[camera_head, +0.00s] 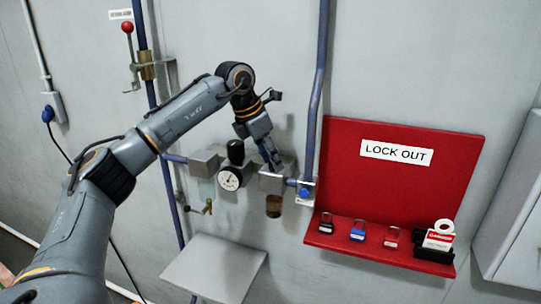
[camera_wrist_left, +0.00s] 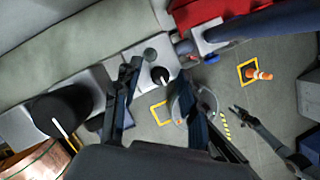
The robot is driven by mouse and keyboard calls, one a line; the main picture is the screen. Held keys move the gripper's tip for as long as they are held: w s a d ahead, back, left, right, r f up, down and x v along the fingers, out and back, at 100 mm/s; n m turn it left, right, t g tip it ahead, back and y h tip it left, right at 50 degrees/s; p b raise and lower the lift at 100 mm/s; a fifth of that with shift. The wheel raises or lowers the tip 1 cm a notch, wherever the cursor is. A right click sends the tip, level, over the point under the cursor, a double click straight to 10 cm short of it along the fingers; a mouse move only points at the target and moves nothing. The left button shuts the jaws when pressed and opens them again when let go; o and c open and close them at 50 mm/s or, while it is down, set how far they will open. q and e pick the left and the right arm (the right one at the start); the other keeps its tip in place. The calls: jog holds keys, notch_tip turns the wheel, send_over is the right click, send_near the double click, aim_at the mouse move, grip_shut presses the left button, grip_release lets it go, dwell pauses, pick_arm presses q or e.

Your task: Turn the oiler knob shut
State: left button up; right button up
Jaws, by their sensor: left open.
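The oiler is a grey block (camera_head: 272,180) with an amber bowl (camera_head: 273,207) below it, on the pipe right of the gauge. My left gripper (camera_head: 274,163) reaches down in front of the top of this block and hides part of it. In the left wrist view my left gripper (camera_wrist_left: 157,74) is open, with its two fingers on either side of a small dark knob with a white mark (camera_wrist_left: 160,77) on the block (camera_wrist_left: 140,62). Contact cannot be made out. A dark gripper that appears to be my right one (camera_wrist_left: 238,110) shows farther off; its jaws are unclear.
The regulator's black knob (camera_head: 236,152) and its gauge (camera_head: 230,178) stand close left of the oiler. A blue valve (camera_head: 304,192) sits just right. A red lockout board (camera_head: 410,190) with padlocks is farther right. A grey shelf (camera_head: 215,265) lies below.

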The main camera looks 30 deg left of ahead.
pick_arm(q)
jog(key=shift+c, duration=0.5)
grip_shut()
pick_arm(e)
jog(key=shift+s, duration=0.3)
jog(key=shift+w+f, duration=0.1)
